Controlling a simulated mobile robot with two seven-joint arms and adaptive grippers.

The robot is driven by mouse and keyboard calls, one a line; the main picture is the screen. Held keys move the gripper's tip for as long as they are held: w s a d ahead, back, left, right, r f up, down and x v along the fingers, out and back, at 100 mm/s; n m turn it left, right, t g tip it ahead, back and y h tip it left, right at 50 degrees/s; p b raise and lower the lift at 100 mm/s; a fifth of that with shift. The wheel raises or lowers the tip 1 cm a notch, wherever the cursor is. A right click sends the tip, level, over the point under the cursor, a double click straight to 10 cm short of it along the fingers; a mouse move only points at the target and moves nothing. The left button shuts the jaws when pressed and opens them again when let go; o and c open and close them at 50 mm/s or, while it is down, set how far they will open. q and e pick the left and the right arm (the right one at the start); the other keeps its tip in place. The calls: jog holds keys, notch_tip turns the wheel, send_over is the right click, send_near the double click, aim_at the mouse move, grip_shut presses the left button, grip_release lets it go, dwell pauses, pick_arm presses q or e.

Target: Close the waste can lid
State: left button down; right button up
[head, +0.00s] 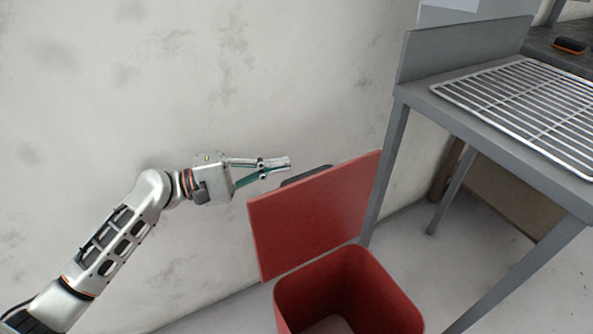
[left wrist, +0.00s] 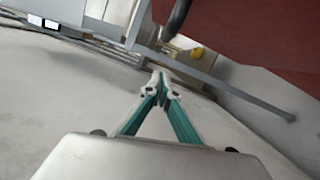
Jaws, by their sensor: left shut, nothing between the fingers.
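The red waste can (head: 350,290) stands on the floor with its open top facing up. Its red lid (head: 315,213) is raised, standing nearly upright along the can's far side. A dark part (head: 307,175) shows behind the lid's top edge. My left gripper (head: 288,163) is shut and empty, just above and behind the upper left of the lid in the head view. I cannot tell whether it touches the lid. In the left wrist view the shut fingertips (left wrist: 162,78) point ahead, with the red lid (left wrist: 255,35) at the upper right. My right gripper is not in view.
A grey metal table (head: 480,115) with a wire rack (head: 530,105) stands to the right, one leg close beside the lid. A stained pale wall (head: 300,70) runs behind my left arm. Floor under the table is mostly clear.

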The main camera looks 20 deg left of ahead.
pick_arm(q)
jog(key=d, duration=0.3)
jog(key=s+d, duration=0.1)
jog(key=shift+s+d+r, duration=0.1)
jog(key=shift+d+r, duration=0.3)
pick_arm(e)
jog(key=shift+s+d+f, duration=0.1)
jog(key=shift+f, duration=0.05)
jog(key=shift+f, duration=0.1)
